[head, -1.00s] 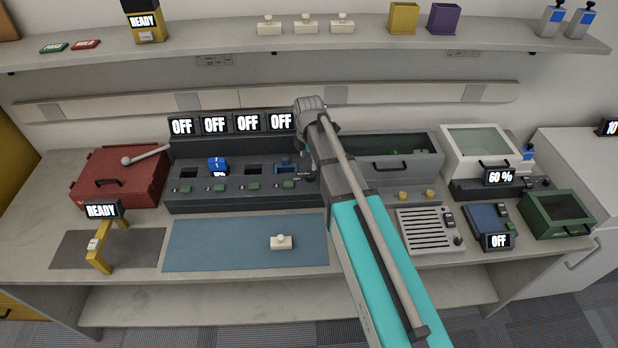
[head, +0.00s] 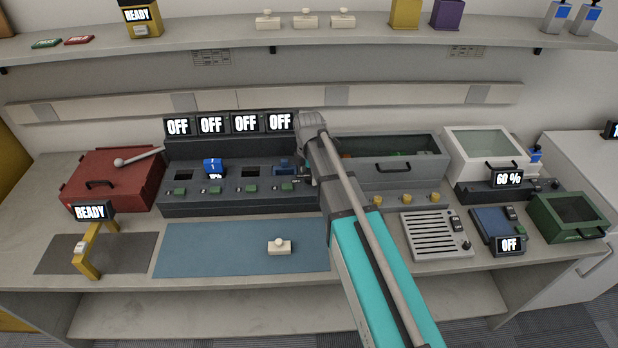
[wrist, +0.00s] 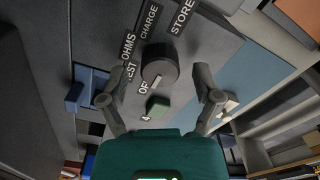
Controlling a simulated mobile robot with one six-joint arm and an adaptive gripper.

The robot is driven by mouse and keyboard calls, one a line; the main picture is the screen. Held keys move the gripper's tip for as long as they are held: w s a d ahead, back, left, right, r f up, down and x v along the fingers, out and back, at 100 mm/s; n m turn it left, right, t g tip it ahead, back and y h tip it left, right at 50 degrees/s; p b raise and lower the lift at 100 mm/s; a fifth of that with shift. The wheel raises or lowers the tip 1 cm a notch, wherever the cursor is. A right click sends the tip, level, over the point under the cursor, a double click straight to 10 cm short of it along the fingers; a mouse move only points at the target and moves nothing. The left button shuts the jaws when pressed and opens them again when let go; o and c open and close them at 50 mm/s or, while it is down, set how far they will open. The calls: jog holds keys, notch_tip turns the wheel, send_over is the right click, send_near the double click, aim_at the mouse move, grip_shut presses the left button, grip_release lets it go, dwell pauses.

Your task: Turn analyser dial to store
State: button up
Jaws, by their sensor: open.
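The dial (wrist: 160,66) is a dark round knob on a grey panel in the wrist view. Labels around it read TEST, OHMS, CHARGE and STORE (wrist: 184,14), plus a partly covered one starting "OF". A pale mark on the knob points toward that covered label. My gripper (wrist: 157,95) is open, with one finger on each side of the dial's near side and visible gaps to the knob. Nothing is held. In the head view my arm hides the gripper and the dial at the right end of the dark console (head: 240,203).
A green button (wrist: 158,106) lies close by the dial, between the fingers. A blue piece (wrist: 75,97) stands left of the left finger. The console has several OFF displays (head: 211,125). A grey bin (head: 395,172) and yellow knobs (head: 406,197) are right of my arm. A blue mat (head: 200,250) lies in front.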

dwell(0.3)
grip_shut()
